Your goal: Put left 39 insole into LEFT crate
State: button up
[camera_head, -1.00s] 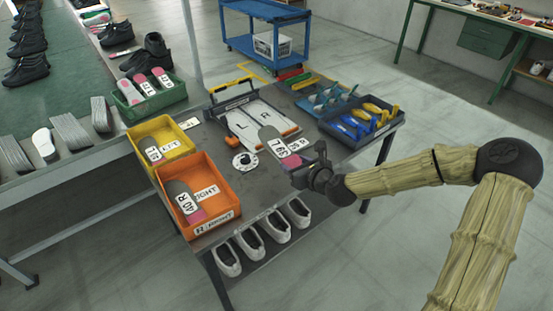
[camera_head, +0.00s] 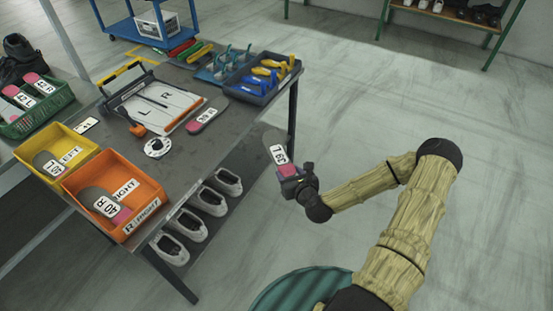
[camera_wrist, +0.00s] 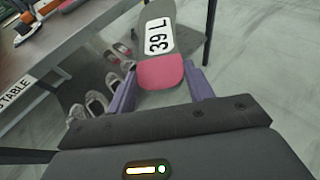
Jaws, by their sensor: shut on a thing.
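My gripper (camera_head: 291,181) is shut on the 39 L insole (camera_head: 276,152), a grey insole with a pink heel and a white label. It holds the insole by the pink end, off the table's right edge over the floor. The wrist view shows the insole (camera_wrist: 158,40) between my two purple fingers (camera_wrist: 160,88), its label reading "39 L". The yellow LEFT crate (camera_head: 88,143) stands at the table's left end with a labelled grey insole (camera_head: 46,161) in it. The orange RIGHT crate (camera_head: 152,188) beside it holds a 40 R insole (camera_head: 97,199).
Another insole (camera_head: 207,117) lies on the table (camera_head: 205,155) beside the L/R board (camera_head: 155,104). A dark tool tray (camera_head: 262,96) stands at the far right. White shoes (camera_head: 198,200) line the lower shelf.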

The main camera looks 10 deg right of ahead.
jog(key=s+a+f+m+h+p, duration=0.1)
jog(key=s+h+p, duration=0.1)
jog(key=s+p, duration=0.5)
jog(key=p, duration=0.3)
jog(key=shift+m, duration=0.4)
